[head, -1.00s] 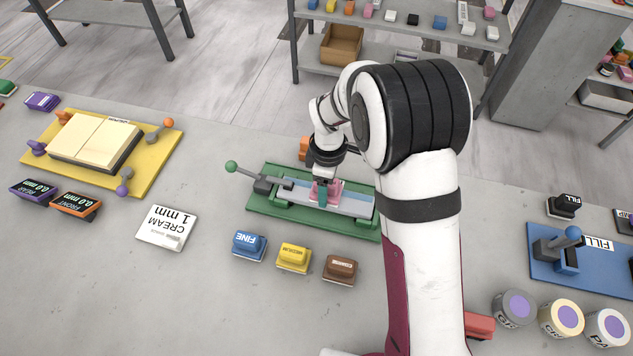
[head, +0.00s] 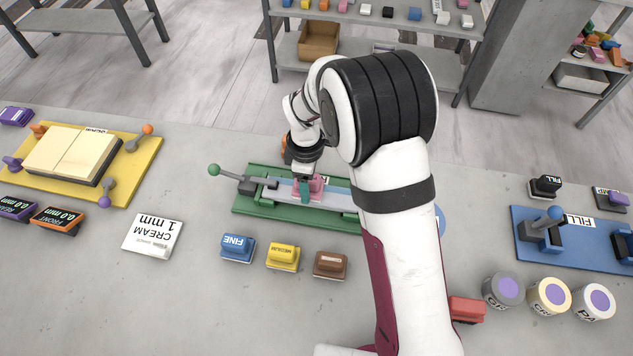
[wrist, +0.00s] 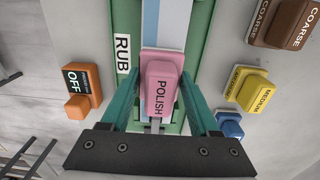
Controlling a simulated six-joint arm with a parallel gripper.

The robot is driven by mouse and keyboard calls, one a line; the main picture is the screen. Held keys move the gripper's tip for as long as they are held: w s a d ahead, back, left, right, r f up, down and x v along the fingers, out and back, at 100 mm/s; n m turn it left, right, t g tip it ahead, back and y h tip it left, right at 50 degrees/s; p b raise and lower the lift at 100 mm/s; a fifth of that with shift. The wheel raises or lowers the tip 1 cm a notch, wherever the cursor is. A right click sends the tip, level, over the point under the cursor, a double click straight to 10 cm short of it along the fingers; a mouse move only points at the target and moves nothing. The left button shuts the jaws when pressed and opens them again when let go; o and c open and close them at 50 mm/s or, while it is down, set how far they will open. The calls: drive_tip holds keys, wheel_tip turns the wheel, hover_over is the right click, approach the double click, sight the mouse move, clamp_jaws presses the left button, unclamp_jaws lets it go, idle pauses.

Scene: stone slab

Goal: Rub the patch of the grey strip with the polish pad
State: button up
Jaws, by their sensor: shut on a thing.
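The pink polish pad (wrist: 160,92), marked POLISH, is held between the two green fingers of my gripper (wrist: 158,108) in the wrist view. In the head view my gripper (head: 304,190) points down with the pink pad (head: 316,185) at its tip. The pad sits over the grey-blue strip (head: 338,195), which is clamped in a green fixture (head: 250,206) marked RUB. The pad looks to be on the strip, but I cannot be sure of contact. The patch cannot be made out; the pad and gripper cover part of the strip.
Blue FINE (head: 237,248), yellow MEDIUM (head: 283,256) and brown COARSE (head: 330,264) blocks stand in front of the fixture. A clamp lever with a green knob (head: 214,170) sticks out left. An orange OFF box (wrist: 80,90) stands beside the fixture.

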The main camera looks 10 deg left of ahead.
sight(327, 196)
drive_tip(key=a, duration=0.3)
drive_tip(key=shift+d+f, duration=0.1)
drive_tip(key=shift+d, duration=3.65)
drive_tip(key=shift+a+r, duration=0.1)
drive_tip(key=shift+r, duration=3.05)
wheel_tip(327, 196, up, 3)
